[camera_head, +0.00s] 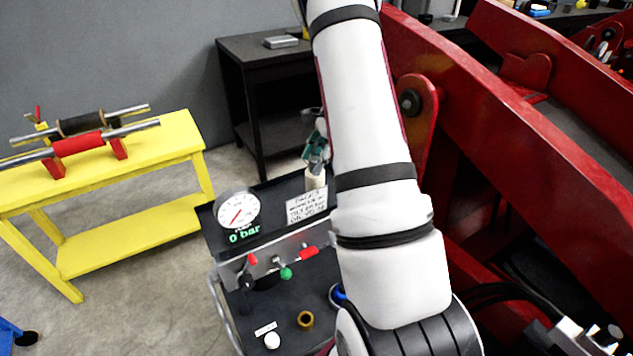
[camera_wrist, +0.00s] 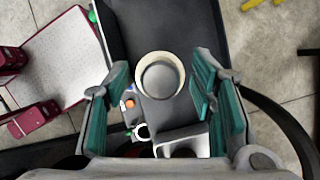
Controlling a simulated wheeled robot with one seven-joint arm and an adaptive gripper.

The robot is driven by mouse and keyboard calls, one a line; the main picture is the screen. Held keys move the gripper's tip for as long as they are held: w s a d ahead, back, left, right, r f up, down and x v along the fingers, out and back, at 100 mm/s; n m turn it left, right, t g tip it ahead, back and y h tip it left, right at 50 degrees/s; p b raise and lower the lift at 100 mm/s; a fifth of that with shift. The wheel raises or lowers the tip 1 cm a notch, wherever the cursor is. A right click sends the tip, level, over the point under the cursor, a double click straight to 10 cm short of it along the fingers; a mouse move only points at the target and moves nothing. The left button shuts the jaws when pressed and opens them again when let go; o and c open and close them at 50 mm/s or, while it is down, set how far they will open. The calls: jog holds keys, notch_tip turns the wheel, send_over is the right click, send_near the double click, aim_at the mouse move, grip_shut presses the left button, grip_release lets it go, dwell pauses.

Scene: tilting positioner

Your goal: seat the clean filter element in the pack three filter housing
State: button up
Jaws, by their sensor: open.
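A cream cylinder, which looks like the clean filter element (camera_head: 315,181), stands at the back of the black cart top in the head view. In the wrist view the filter element (camera_wrist: 160,58) is seen from above as a pale round rim with a grey centre. My gripper (camera_wrist: 160,82) is open, with one teal finger pad on each side of the element and visible gaps to both. In the head view my gripper (camera_head: 317,150) shows at the element's top, partly behind my arm. I cannot make out the pack three filter housing; my arm covers part of the cart.
The cart (camera_head: 205,218) carries a gauge (camera_head: 238,210) showing 0 bar, a sign (camera_head: 306,205), red and green valve handles and a brass ring (camera_head: 305,320). A yellow bench (camera_head: 140,150) stands left. A large red steel frame (camera_head: 540,110) rises at the right.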

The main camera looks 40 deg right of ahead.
grip_shut()
